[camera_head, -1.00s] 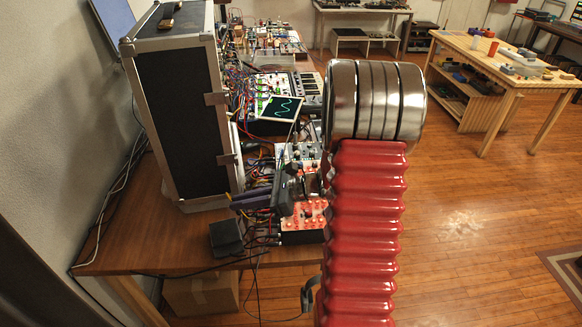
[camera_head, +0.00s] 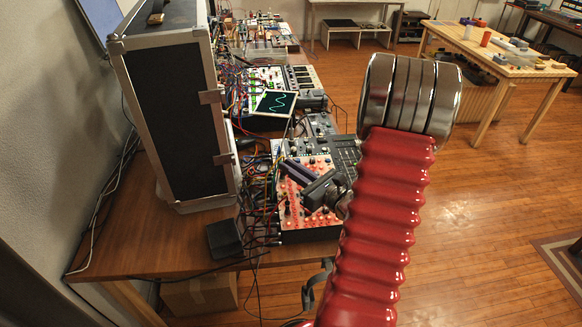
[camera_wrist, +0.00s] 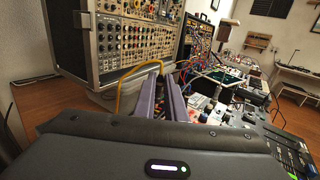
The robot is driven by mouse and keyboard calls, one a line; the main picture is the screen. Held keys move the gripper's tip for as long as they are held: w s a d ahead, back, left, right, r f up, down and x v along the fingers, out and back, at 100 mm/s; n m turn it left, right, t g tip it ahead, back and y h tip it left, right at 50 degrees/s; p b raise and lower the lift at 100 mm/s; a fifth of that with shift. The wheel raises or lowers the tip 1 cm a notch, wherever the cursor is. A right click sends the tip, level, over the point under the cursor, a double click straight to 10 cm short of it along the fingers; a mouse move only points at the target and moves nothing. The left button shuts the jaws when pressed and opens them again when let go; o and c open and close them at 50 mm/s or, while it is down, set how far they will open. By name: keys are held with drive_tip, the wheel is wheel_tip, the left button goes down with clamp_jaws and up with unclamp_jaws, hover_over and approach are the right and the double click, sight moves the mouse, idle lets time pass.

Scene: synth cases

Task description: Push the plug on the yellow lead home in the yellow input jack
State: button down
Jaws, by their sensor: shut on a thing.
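My gripper (camera_head: 292,168) has purple fingers and hangs over the red-lit control box at the front of the bench. In the wrist view my gripper (camera_wrist: 162,82) points forward toward the patch panels. The yellow lead (camera_wrist: 119,92) arcs up from the left and comes down at the fingertips. My gripper is shut on the plug of this lead; the plug itself is mostly hidden between the fingers. I cannot make out the yellow input jack in either view. The plug appears apart from any panel.
A tall black flight case (camera_head: 165,115) stands left of my gripper. A modular rack (camera_wrist: 140,45) with many knobs fills the wrist view's upper left. The red-lit box (camera_head: 305,215), a mixer (camera_head: 345,155) and a small screen (camera_head: 273,103) crowd the bench. Loose cables hang around the case.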

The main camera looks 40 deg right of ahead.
drive_tip(key=shift+f, duration=2)
drive_tip(key=shift+f, duration=0.1)
drive_tip(key=shift+f, duration=0.75)
drive_tip(key=shift+f, duration=1.15)
idle(0.4)
drive_tip(key=c, duration=1.7)
unclamp_jaws()
drive_tip(key=shift+c, duration=0.2)
drive_tip(key=shift+s, duration=0.2)
